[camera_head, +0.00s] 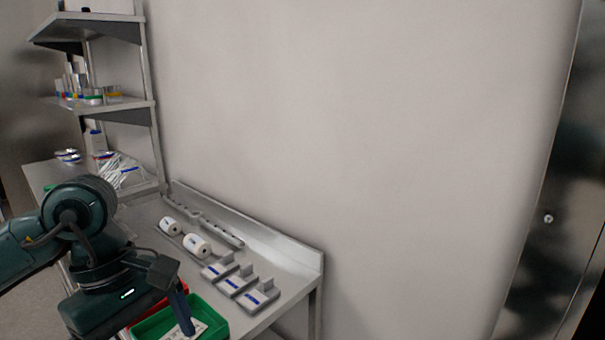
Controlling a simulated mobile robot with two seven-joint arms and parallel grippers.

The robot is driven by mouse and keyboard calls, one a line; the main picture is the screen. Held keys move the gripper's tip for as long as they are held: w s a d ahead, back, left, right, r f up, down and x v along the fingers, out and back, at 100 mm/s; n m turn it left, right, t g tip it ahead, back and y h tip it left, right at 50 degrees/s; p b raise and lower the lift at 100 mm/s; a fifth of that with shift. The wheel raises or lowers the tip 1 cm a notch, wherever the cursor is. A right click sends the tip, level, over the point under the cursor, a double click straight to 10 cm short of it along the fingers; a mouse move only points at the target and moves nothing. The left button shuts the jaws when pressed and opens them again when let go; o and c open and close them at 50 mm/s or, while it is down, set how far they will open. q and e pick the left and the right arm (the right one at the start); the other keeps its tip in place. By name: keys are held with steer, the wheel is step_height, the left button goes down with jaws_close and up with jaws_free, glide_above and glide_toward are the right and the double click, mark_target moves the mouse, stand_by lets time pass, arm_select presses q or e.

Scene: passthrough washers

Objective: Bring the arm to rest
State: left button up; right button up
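My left arm (85,225) comes in from the left, dark green, bent above the front of the metal table. My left gripper (178,305) points down over the green tray (217,325). One dark finger shows in front of the tray. The other finger is not clear, so I cannot tell whether it is open or shut. A white packet (190,328) with dark print lies in the green tray beside the finger; contact cannot be judged. My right gripper is not in view.
Shelves (125,104) stand at the left. A metal door (560,200) is at the right, with bare wall between.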

arm_select(q)
steer(key=s+d+r+n+g+h+p, duration=0.1)
steer(key=s+d+r+n+g+h, duration=0.1)
steer(key=d+n+h, duration=0.5)
steer(key=s+d+r+n+g+h, duration=0.2)
steer(key=d+g+h, duration=0.1)
steer(key=d+h, duration=0.7)
steer(key=w+a+f+n+t+h, duration=0.1)
steer(key=w+n+t, duration=0.3)
steer(key=n+t, duration=0.6)
steer(key=w+a+f+n+t, duration=0.15)
steer(key=w+n+t, duration=0.25)
steer(key=n+t, duration=0.6)
steer(key=w+a+f+n+t+y, duration=0.2)
steer(key=a+f+n+t+y, duration=0.2)
steer(key=f+n+y, duration=0.9)
steer(key=s+a+f+n+g+y, duration=0.2)
steer(key=s+f+n+g, duration=0.1)
steer(key=s+f+n, duration=0.2)
steer(key=s+a+f+n+g+y+p, duration=0.1)
steer(key=s+a+f+n+g+y, duration=0.1)
steer(key=s+f+n, duration=0.4)
step_height(320, 180, down, 7)
steer(key=a+n+g, duration=0.1)
steer(key=n+g, duration=0.1)
steer(key=n, duration=0.1)
steer(key=shift+s+a+n, duration=0.15)
steer(key=shift+a+n, duration=0.2)
steer(key=shift+n, duration=0.05)
